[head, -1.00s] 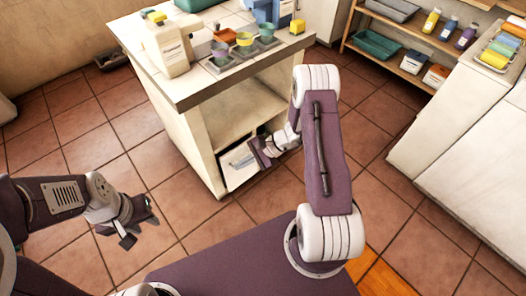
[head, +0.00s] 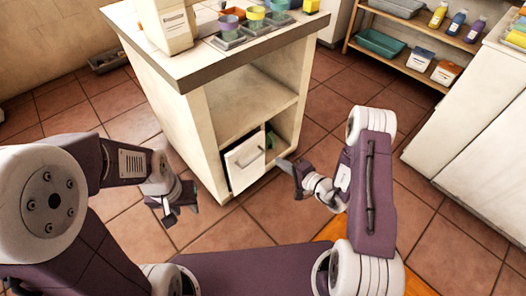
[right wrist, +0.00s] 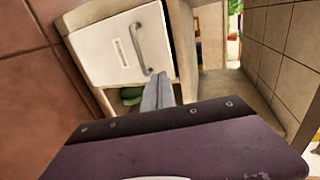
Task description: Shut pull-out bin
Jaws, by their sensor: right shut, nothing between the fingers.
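The pull-out bin has a white front (head: 245,161) with a bar handle, low in the counter unit. A dark gap and something green (head: 270,138) show beside the front, so it is not flush with the unit. My right gripper (head: 284,164) is shut and empty, just right of the front in the head view. In the right wrist view its grey fingers (right wrist: 158,92) point at the lower right of the white front (right wrist: 118,47), near the handle (right wrist: 141,50). Contact cannot be told. My left gripper (head: 180,205) hangs over the floor, left of the unit; its jaw opening is unclear.
The counter top (head: 190,68) overhangs the bin and carries a jug (head: 166,25) and several small pots. An open shelf space (head: 243,107) lies above the bin. A white cabinet (head: 468,125) stands at the right. Tiled floor between them is clear.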

